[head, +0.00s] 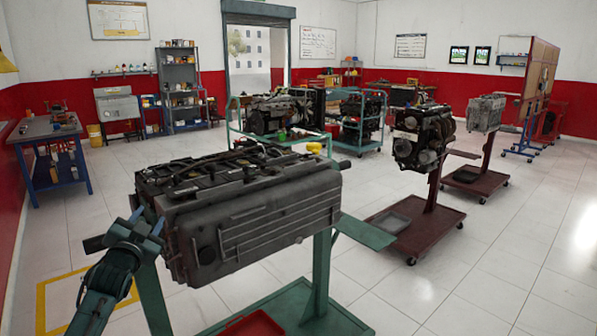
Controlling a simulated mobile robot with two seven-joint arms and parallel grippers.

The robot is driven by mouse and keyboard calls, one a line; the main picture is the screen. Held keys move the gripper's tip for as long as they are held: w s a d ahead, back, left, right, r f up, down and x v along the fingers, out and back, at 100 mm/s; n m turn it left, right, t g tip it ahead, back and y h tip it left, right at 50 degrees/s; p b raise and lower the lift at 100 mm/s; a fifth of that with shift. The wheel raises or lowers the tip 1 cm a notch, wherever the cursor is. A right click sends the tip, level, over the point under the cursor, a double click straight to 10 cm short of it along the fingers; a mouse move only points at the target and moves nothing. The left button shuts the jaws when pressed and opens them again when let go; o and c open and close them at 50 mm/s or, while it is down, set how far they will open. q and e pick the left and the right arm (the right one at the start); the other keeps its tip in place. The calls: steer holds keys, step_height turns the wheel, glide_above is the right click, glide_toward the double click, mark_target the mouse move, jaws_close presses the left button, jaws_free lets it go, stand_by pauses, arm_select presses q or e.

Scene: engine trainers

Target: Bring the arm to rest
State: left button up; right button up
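My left arm comes in from the lower left, and its gripper (147,220) is beside the left end of the nearest engine (255,220). Its two blue fingertips stand apart with nothing visible between them. I cannot tell whether they touch the engine. The engine is a long grey block with a dark top and a yellow cap (314,148), mounted on a green stand (320,270). My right gripper is not in view.
A red tray (252,324) lies on the stand's base. A second engine (424,135) stands on a dark red wheeled stand (415,228) to the right. A blue workbench (48,130) is at the left wall. The white tiled floor is clear at the lower right.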

arm_select(q)
steer(key=s+d+f+n+g+h, duration=0.1)
steer(key=s+d+f+g, duration=0.15)
steer(key=s+f, duration=0.35)
steer(key=s+d+f+n+g, duration=0.1)
steer(key=s+d+f, duration=0.25)
steer(key=f, duration=0.45)
steer(key=s+d+f+n+g+h, duration=0.1)
steer(key=s+d+f+g, duration=0.1)
steer(key=s+d+f, duration=0.35)
steer(key=s+d+f+g+h, duration=0.1)
steer(key=s+d+f, duration=0.2)
steer(key=s, duration=0.5)
steer(key=s+d+f+g, duration=0.1)
steer(key=s+d+f, duration=0.2)
steer(key=s, duration=0.5)
steer(key=s+d+f+g+h, duration=0.1)
steer(key=s+d+f, duration=0.1)
steer(key=s+f, duration=0.3)
steer(key=s, duration=0.4)
steer(key=shift+d+n+h, duration=0.3)
steer(key=shift+d+n, duration=0.1)
